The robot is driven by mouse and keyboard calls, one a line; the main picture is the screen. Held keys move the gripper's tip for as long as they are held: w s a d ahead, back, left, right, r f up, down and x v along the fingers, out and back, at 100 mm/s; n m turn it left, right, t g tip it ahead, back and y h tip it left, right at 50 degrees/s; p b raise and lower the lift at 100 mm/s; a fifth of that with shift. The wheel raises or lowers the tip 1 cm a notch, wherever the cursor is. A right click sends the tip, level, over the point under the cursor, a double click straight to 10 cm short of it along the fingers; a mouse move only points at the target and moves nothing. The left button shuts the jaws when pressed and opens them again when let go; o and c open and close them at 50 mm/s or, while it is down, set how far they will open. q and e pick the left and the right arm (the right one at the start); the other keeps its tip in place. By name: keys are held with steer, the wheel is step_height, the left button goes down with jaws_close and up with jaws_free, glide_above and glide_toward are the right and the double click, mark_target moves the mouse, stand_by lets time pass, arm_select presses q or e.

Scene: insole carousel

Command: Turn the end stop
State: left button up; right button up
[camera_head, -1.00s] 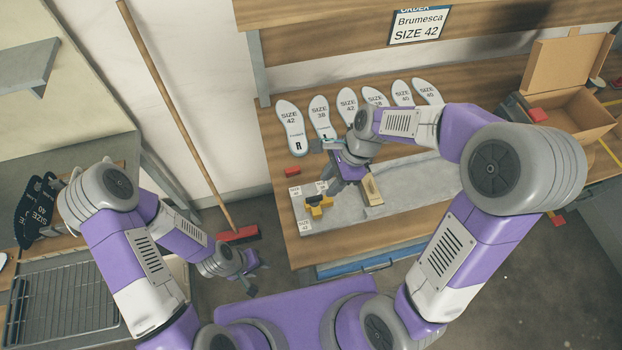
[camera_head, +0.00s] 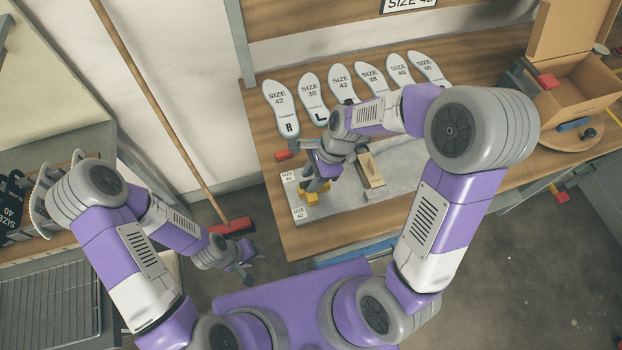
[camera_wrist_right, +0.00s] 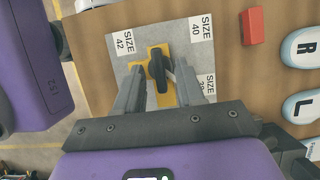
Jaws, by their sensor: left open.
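The end stop is a yellow piece with a black knob (camera_wrist_right: 158,68), lying among size labels on a grey plate. In the head view the yellow part (camera_head: 315,196) shows at the plate's left end, partly covered by my right gripper (camera_head: 317,186). In the right wrist view my right gripper (camera_wrist_right: 160,75) is open, with one finger on each side of the black knob. Whether the fingers touch it I cannot tell. The labels read SIZE 42 (camera_wrist_right: 124,41) and SIZE 40 (camera_wrist_right: 201,28); a third is partly hidden by a finger. My left gripper (camera_head: 246,271) is open and empty, low beside the bench.
A wooden block (camera_head: 369,168) lies on the grey plate (camera_head: 400,165). Several white insoles (camera_head: 341,84) lie along the back of the bench. A cardboard box (camera_head: 575,88) stands at right. A broom (camera_head: 165,115) leans on the wall.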

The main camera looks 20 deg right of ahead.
steer(key=shift+s+a+f, duration=0.1)
steer(key=shift+a+f, duration=0.05)
steer(key=shift+f, duration=0.2)
jaws_close()
